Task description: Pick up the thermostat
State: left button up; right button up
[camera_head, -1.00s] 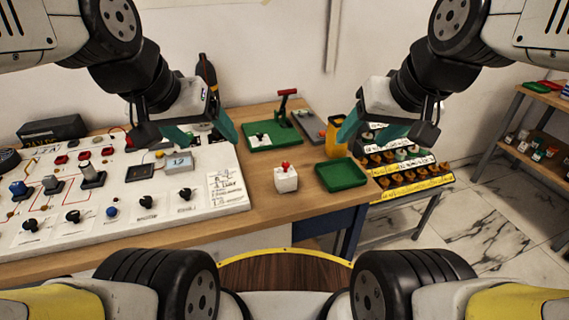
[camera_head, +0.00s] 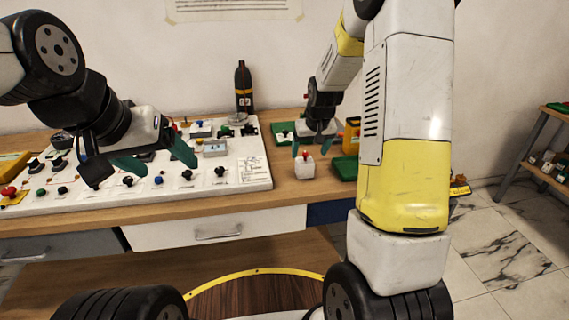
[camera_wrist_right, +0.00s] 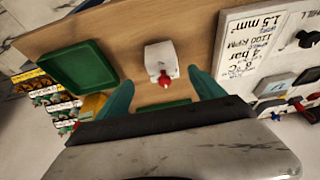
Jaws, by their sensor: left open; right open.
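A light grey box with a bluish display (camera_head: 215,147), which looks like the thermostat, sits on the back right part of the white panel (camera_head: 257,172). My left gripper (camera_head: 168,167) is open and empty above the panel, left of this box. My right gripper (camera_head: 311,148) is open over a white block with a red knob (camera_head: 307,168) on the wooden table. In the right wrist view, the open fingers of my right gripper (camera_wrist_right: 160,80) point towards the white block (camera_wrist_right: 159,57), with the red knob between their tips. I cannot tell whether they touch it.
A green tray (camera_wrist_right: 80,66) lies beside the white block; my right arm partly hides it in the head view. A dark bottle (camera_head: 243,87) stands behind the panel. Several knobs and switches crowd the panel. A yellow container (camera_head: 352,135) stands right of my right gripper.

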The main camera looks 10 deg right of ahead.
aim_at(305, 161)
jog(key=shift+w+a+f, duration=0.1)
jog(key=shift+w+f, duration=0.1)
jog(key=shift+f, duration=0.35)
jog(key=x, duration=0.7)
jog(key=shift+a+f, duration=0.2)
jog(key=shift+f, duration=0.1)
jog(key=c, duration=1.7)
